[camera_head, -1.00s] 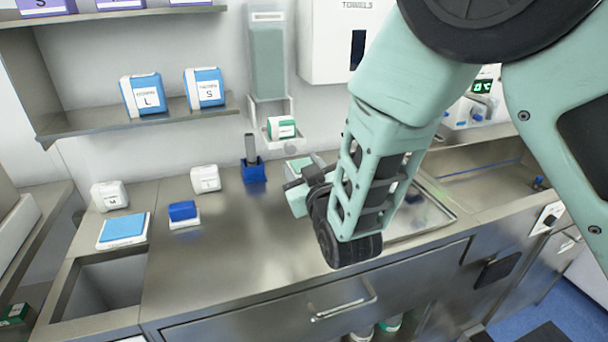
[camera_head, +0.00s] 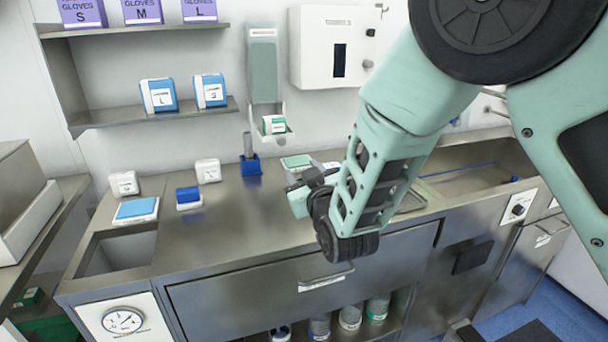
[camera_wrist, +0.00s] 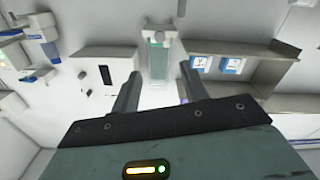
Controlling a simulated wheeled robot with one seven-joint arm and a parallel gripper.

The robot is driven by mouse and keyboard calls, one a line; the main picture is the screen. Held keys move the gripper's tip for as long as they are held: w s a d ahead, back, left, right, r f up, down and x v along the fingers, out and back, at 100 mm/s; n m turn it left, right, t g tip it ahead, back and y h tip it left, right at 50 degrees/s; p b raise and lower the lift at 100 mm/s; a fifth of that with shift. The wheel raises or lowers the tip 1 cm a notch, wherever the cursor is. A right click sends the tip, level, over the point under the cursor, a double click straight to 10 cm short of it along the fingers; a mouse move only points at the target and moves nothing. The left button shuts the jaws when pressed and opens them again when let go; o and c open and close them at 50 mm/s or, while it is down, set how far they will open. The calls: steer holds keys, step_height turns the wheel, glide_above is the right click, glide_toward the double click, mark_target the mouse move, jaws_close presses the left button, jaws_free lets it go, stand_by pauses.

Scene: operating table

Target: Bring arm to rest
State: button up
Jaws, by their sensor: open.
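My arm hangs in from the upper right in the head view, in front of the steel counter (camera_head: 225,235). In that view the wrist housing hides most of my gripper. In the wrist view my gripper (camera_wrist: 160,92) shows two dark fingers spread apart with nothing between them. The wrist view looks toward the wall, with the green-fronted dispenser (camera_wrist: 158,60) beyond the fingers; the same dispenser shows in the head view (camera_head: 264,70).
A wall shelf (camera_head: 150,118) with blue-and-white boxes is at the left. On the counter are a blue holder (camera_head: 251,166), a small blue box (camera_head: 188,195), white boxes and a blue-topped box (camera_head: 136,209). A sink (camera_head: 470,182) is at the right. The counter's front middle is clear.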

steer(key=s+d+f+g, duration=0.1)
steer(key=s+f+g, duration=0.1)
steer(key=s+g, duration=0.6)
steer(key=s+d+f+g, duration=0.1)
steer(key=s+g, duration=0.3)
steer(key=s, duration=0.7)
steer(key=s+d+g+h, duration=0.2)
steer(key=s+d, duration=0.3)
steer(key=s, duration=0.3)
steer(key=s+d+n+g+h, duration=0.1)
steer(key=s+d+g+h, duration=0.1)
steer(key=s, duration=0.6)
steer(key=d+g, duration=0.1)
steer(key=d, duration=0.1)
steer(key=shift+s+d+r, duration=0.2)
steer(key=shift+s+d, duration=0.15)
steer(key=shift+s, duration=0.05)
